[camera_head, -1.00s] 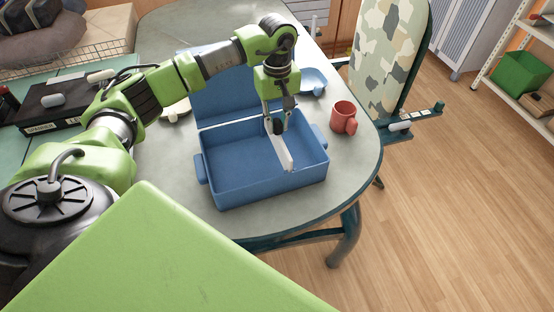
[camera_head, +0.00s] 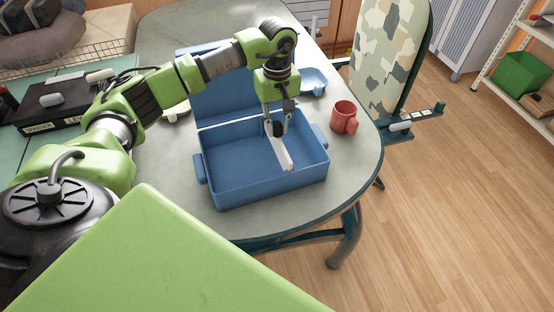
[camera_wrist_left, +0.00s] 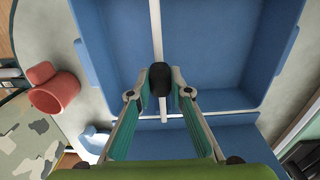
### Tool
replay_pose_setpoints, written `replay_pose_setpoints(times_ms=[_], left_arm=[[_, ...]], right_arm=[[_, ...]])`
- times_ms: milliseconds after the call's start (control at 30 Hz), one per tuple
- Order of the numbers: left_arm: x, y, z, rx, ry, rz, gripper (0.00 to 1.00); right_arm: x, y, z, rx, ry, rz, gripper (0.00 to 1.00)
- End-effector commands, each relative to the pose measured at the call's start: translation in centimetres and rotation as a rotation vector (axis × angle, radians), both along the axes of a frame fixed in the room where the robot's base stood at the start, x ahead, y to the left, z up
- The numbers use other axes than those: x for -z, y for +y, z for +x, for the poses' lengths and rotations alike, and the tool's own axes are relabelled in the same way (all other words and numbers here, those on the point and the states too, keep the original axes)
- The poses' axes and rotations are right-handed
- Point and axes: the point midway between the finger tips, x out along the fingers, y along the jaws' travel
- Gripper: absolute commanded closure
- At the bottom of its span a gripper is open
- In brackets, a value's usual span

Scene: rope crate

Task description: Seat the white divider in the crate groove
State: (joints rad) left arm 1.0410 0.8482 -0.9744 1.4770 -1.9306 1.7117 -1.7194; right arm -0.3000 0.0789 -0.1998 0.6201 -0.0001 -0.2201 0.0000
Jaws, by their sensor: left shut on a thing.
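The blue crate (camera_head: 222,190) stands open on the table, its lid (camera_head: 222,100) raised at the back. The white divider (camera_head: 285,154) is a thin upright strip inside the crate, towards its right side, running front to back. It also shows in the left wrist view (camera_wrist_left: 156,30), crossing the crate. My left gripper (camera_head: 277,130) is above the crate's back right part, shut on the divider's black grip (camera_wrist_left: 160,78). The divider's lower edge and the groove are hidden, so I cannot tell whether it sits in the groove. My right gripper is not in view.
A red mug (camera_head: 343,117) stands on the table right of the crate. A blue dish (camera_head: 314,80) lies behind it. A patterned ironing board (camera_head: 388,50) stands beyond the table's right edge. The table (camera_head: 335,180) is bare in front of the mug.

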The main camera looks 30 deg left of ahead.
Motion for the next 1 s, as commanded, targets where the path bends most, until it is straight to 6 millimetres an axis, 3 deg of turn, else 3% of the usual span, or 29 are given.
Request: replay_pose_setpoints(times_ms=[1000], left_arm=[[1.3,0.0,0.0,0.000,0.000,0.000,1.00]], right_arm=[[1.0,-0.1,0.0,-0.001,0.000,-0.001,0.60]])
